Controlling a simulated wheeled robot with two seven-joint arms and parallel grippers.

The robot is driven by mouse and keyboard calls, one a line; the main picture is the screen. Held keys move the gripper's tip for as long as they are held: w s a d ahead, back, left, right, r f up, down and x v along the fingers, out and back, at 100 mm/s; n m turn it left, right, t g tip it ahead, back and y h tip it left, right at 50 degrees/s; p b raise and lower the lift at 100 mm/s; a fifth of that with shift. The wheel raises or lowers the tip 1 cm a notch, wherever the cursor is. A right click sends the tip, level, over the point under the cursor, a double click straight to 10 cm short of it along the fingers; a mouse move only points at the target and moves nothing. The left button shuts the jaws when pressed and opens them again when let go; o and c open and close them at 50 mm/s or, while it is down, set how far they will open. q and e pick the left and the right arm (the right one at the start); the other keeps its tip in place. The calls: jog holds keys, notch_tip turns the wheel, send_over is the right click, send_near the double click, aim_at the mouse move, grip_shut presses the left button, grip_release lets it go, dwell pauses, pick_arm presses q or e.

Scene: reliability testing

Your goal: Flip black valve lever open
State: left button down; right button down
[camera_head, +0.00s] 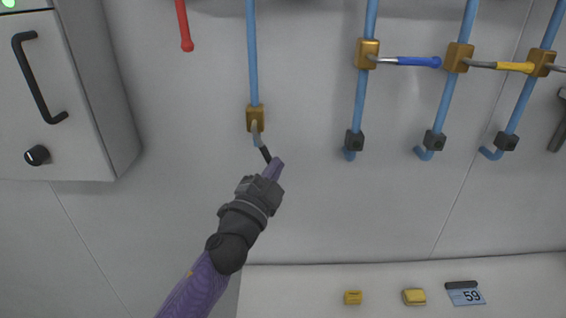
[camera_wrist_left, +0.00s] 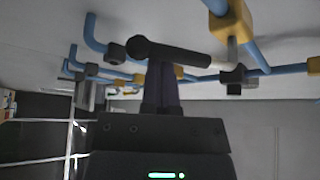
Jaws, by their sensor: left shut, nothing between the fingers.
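The black valve lever (camera_head: 265,153) hangs down and slightly right from a brass valve (camera_head: 255,118) on the leftmost blue pipe. In the left wrist view its black handle (camera_wrist_left: 175,51) crosses just beyond my fingertips, and a grey shank links it to the brass valve (camera_wrist_left: 237,22). My left gripper (camera_head: 276,165) is at the lever's lower end, fingers shut with nothing between them. The shut fingers of my left gripper also show in the left wrist view (camera_wrist_left: 161,68). I cannot tell whether they touch the handle. My right gripper is not in view.
To the right, a blue lever (camera_head: 418,62) and a yellow lever (camera_head: 515,67) stick out sideways from their valves. A red handle (camera_head: 184,27) hangs at upper left. A grey cabinet (camera_head: 75,90) stands at left. Yellow blocks (camera_head: 413,297) lie on the ledge below.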

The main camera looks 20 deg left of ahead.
pick_arm(q)
jog(key=shift+s+a+f, duration=0.2)
jog(key=shift+a, duration=0.4)
jog(key=shift+s+a+f, duration=0.15)
jog(key=shift+a+f, duration=0.05)
jog(key=shift+a, duration=0.45)
